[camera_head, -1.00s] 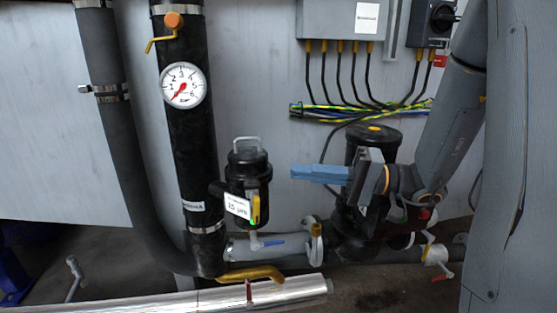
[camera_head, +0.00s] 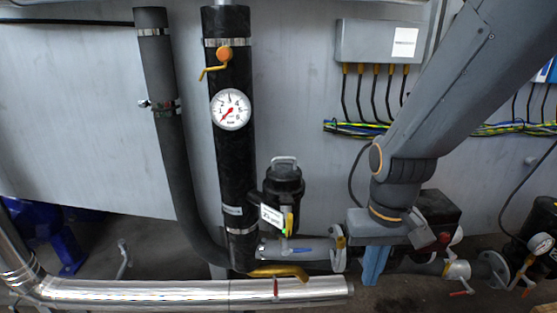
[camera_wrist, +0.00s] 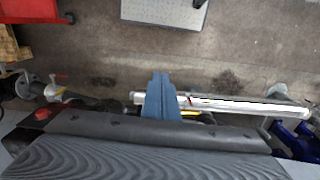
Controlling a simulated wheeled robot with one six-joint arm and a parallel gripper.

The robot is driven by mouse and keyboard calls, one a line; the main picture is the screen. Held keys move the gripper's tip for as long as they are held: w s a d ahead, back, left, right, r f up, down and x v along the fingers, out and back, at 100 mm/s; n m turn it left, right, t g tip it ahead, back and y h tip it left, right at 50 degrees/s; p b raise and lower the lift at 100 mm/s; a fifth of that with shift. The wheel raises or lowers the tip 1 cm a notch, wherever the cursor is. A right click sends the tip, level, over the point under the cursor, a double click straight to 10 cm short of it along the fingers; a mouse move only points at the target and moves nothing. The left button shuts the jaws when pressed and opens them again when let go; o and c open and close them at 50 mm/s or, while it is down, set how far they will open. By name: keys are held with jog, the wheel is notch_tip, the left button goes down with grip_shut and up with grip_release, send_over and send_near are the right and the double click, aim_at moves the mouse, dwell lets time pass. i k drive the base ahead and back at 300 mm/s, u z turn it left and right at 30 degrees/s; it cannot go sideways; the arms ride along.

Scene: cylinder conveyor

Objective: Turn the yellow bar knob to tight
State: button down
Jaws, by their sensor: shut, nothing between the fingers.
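Several yellow parts show in the head view, and I cannot tell which is the bar knob. An upright yellow bar (camera_head: 289,223) is on the front of the black canister (camera_head: 284,187). A yellow lever (camera_head: 280,271) lies level below the grey pipe. A small yellow handle (camera_head: 213,70) with an orange cap is on the black upright pipe above the gauge. My gripper (camera_head: 372,280) has blue fingers, pointing down, to the right of these parts and apart from them. Its fingers (camera_wrist: 160,80) are together and empty in the wrist view.
A silver pipe (camera_head: 190,291) runs along the front. A pressure gauge (camera_head: 230,109) is on the upright pipe. A grey box (camera_head: 375,42) with cables is on the wall. Open floor (camera_wrist: 240,55) shows in the wrist view.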

aim_at(289, 218)
jog(key=u, duration=1.2)
jog(key=k, duration=0.35)
jog(key=z, duration=1.05)
